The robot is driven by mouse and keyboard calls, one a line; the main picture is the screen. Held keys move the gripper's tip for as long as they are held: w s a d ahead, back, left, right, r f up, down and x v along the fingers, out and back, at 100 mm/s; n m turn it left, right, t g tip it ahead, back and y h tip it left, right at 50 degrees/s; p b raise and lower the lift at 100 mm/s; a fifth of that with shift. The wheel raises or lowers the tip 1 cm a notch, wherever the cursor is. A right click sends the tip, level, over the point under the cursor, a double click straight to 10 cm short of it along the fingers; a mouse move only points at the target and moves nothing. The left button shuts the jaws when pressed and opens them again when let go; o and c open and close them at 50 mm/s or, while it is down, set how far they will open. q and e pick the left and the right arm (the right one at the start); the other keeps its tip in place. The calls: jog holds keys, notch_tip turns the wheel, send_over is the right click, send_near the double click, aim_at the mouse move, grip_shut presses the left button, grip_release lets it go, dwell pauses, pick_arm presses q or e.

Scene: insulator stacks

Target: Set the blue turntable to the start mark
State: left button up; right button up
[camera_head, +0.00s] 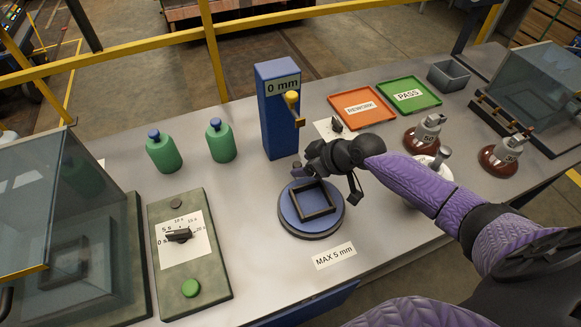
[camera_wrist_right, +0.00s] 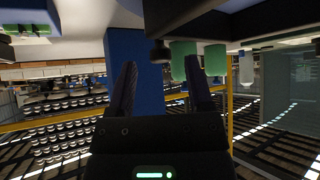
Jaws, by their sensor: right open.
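The blue turntable (camera_head: 289,212) is a round disc on the grey bench, with a black square frame (camera_head: 304,214) lying on it. A start mark cannot be made out at this size. My right gripper (camera_head: 304,166) hangs just behind and above the turntable, near the foot of the blue post (camera_head: 279,118). In the right wrist view the right gripper (camera_wrist_right: 161,78) shows two dark fingers apart, with nothing held between them. The picture there appears upside down, with the blue post (camera_wrist_right: 149,88) seen beyond the fingers. My left gripper is not in view.
The post carries a "0 mm" label and a yellow knob. Two green bottles (camera_head: 221,142) and a dial panel (camera_head: 166,274) stand left. Orange (camera_head: 361,107) and green (camera_head: 409,95) trays lie behind my right arm; brown-based weights (camera_head: 424,136) stand right. A "MAX 5 mm" label (camera_head: 335,256) lies in front.

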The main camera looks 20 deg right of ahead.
jog(key=shift+b+x, duration=0.4)
jog(key=shift+x, duration=1.05)
grip_shut()
dwell(0.3)
